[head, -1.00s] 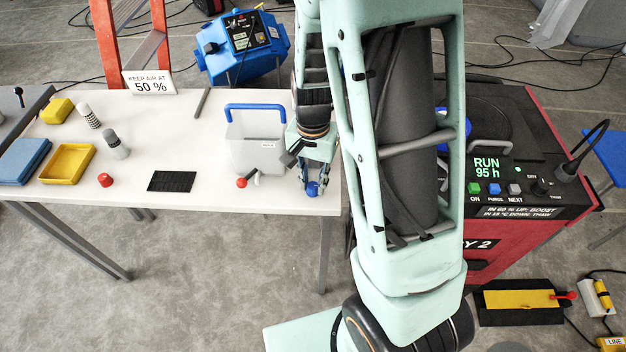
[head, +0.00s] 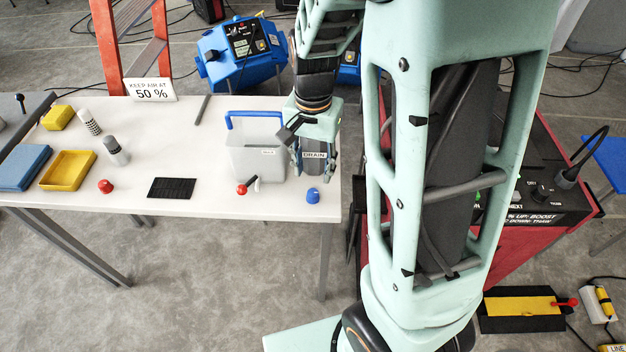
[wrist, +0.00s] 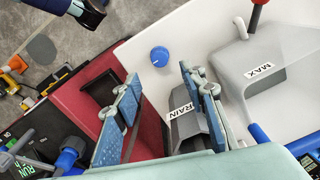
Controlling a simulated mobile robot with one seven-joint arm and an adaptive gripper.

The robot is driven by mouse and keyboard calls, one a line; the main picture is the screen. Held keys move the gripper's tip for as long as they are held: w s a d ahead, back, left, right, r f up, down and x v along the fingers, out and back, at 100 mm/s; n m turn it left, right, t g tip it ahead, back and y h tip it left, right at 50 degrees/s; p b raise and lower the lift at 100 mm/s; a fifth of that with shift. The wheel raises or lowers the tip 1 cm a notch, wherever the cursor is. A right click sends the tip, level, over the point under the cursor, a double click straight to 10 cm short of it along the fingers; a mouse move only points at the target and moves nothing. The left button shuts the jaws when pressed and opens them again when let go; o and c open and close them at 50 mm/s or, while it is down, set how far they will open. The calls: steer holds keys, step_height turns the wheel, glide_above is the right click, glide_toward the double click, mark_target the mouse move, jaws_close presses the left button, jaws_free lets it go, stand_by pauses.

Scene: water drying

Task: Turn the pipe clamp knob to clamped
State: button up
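A blue knob (head: 313,195) sits near the right front corner of the white table (head: 225,205). It also shows in the wrist view (wrist: 159,57), beyond my fingertips and touched by neither. No label reads "pipe clamp", so I cannot tell for sure that this is the clamp knob, or its setting. My gripper (head: 314,178) is just behind and above the blue knob. In the wrist view my gripper (wrist: 160,80) has its two blue fingers apart, with nothing held. A DRAIN label (wrist: 181,111) on a grey part shows between and behind the fingers.
A clear bin (head: 256,155) with a blue handle stands left of my gripper, a red-tipped lever (head: 241,189) at its front. A red knob (head: 105,186), black mat (head: 172,187) and yellow tray (head: 68,169) lie further left. A red machine (head: 530,235) stands right of the table.

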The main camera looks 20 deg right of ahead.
steer(key=shift+r, duration=2.2)
